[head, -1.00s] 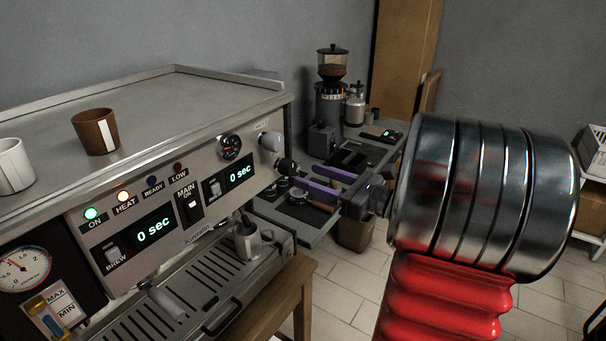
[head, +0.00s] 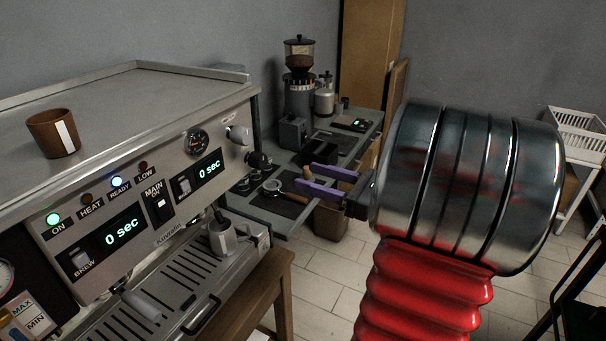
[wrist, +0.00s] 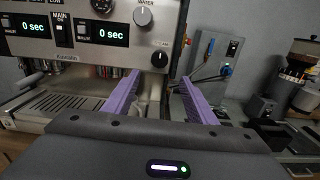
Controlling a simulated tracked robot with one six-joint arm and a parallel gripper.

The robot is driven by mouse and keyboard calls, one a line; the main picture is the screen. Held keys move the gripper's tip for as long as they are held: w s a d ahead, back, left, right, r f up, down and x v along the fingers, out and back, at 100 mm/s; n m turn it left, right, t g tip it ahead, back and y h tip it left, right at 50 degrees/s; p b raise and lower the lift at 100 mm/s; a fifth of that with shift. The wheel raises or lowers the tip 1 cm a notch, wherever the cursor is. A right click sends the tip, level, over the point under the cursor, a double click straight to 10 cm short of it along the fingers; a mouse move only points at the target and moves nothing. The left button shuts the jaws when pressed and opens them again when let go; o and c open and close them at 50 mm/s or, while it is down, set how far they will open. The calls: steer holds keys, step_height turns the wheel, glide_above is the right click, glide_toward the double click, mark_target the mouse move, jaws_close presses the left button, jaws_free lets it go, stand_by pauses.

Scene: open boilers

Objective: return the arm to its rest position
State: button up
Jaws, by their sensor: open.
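My gripper (head: 327,184) shows in the head view as two purple fingers at the end of my arm, to the right of the espresso machine (head: 150,215). The fingers are apart with nothing between them. In the wrist view the gripper (wrist: 158,88) points toward the right end of the machine, with its knobs and drip tray behind the fingers. In the head view the fingers overlap the far side table (head: 283,218), and I cannot tell how far above or in front of it they are.
A brown cup (head: 50,138) stands on the machine top. A cup (head: 222,238) sits on the drip tray. A grinder (head: 298,90) and a portafilter (head: 275,190) are on the side table. A white crate (head: 578,135) is at the right. Tiled floor shows below.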

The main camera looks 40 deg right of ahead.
steer(key=a+f+n+g+y, duration=0.35)
steer(key=a+n+g, duration=0.55)
steer(key=a, duration=1)
steer(key=s+a+f+n+g+h, duration=0.1)
steer(key=s+a+n+h, duration=0.3)
steer(key=n, duration=0.7)
steer(key=s+a+f+n+g+h, duration=0.1)
steer(key=s+a+n+h, duration=0.4)
steer(key=n, duration=0.7)
steer(key=shift+s+a+f, duration=0.15)
steer(key=shift+s+a, duration=0.2)
steer(key=shift+a, duration=0.7)
